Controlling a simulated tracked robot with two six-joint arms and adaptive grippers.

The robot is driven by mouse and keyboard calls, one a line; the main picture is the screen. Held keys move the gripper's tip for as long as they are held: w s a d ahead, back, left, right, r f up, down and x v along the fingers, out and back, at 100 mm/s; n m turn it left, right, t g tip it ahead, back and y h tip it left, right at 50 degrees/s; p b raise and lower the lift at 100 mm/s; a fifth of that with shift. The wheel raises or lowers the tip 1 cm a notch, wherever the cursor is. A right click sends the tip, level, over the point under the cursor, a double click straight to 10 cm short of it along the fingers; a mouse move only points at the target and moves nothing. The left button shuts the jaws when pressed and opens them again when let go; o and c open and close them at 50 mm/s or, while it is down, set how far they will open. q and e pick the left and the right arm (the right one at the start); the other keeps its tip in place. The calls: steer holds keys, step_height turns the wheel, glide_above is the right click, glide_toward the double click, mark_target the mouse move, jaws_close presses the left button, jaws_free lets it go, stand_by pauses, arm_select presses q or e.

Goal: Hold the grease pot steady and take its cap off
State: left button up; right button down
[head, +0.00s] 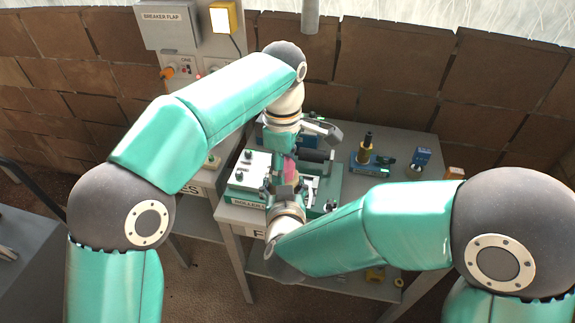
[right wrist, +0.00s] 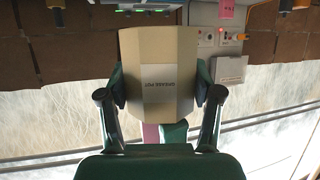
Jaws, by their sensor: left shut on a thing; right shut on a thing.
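The grease pot (right wrist: 157,85) is a tan, faceted body with a white label, which reads upside down in the right wrist view. My right gripper (right wrist: 160,85) is shut on it, one finger on each side. In the head view my right gripper (head: 287,182) reaches in from below, over the table. My left gripper (head: 288,150) comes down from above, close to the right one, and is shut. A magenta piece (head: 289,168), seemingly the cap, shows between the two grippers. The left fingertips are largely hidden.
A grey table (head: 400,143) carries a green-and-white roller machine (head: 245,180) under my grippers. A breaker panel (head: 168,22) hangs on the back wall.

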arm_select(q)
steer(key=n, duration=0.4)
steer(key=d+n, duration=0.1)
steer(key=n, duration=0.1)
steer(key=shift+s+n, duration=0.3)
steer(key=shift+c, duration=0.2)
steer(key=o, duration=1.3)
steer(key=shift+a, duration=0.1)
steer(key=shift+w, duration=0.1)
steer(key=shift+a, duration=0.1)
